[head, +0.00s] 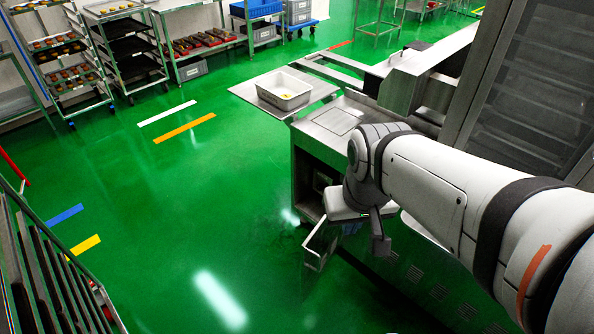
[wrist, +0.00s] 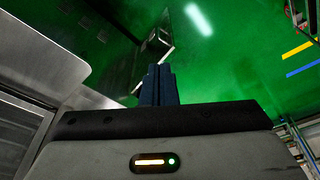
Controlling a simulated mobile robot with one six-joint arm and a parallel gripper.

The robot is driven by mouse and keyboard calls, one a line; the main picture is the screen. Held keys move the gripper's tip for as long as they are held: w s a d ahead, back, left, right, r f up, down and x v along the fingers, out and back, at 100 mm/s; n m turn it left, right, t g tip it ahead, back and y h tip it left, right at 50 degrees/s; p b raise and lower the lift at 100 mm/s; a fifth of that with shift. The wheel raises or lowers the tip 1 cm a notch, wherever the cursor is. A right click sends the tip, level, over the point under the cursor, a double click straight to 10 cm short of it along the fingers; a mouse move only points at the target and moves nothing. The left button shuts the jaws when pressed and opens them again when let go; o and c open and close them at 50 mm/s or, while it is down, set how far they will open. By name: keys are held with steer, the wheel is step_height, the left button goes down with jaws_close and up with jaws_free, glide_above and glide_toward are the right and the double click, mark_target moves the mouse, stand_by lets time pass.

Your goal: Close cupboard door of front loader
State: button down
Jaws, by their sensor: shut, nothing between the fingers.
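The front loader (head: 335,135) is a steel machine body with an open cupboard (head: 308,180) in its left side. Its cupboard door (head: 318,246) stands swung outward, low over the green floor, beside my wrist. A steel panel that looks like this door (wrist: 152,46) also shows beyond my fingers in the wrist view. My gripper (wrist: 159,68) is shut and empty, with its dark blue fingers together. The fingertips appear close to the panel; I cannot tell if they touch it. In the head view my wrist hides part of the cupboard front and the fingers are hardly visible.
A white tub (head: 284,91) sits on the loader's side shelf (head: 318,88). Racks with trays (head: 130,50) stand at the back left. A dark slatted rack (head: 45,265) is at the lower left. The green floor (head: 210,190) between is clear.

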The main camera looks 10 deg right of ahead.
steer(key=shift+s, duration=0.1)
steer(key=m+t+y+b, duration=0.4)
steer(key=m+y+b, duration=0.3)
steer(key=m+b, duration=1.6)
glide_toward(308, 250)
steer(key=w+a+f+m+p, duration=0.2)
steer(key=f+m, duration=0.1)
steer(key=shift+a+f+p, duration=0.2)
steer(key=shift+f+p, duration=0.1)
steer(key=shift+p, duration=0.1)
steer(key=shift+w+a, duration=0.45)
steer(key=shift+w, duration=0.05)
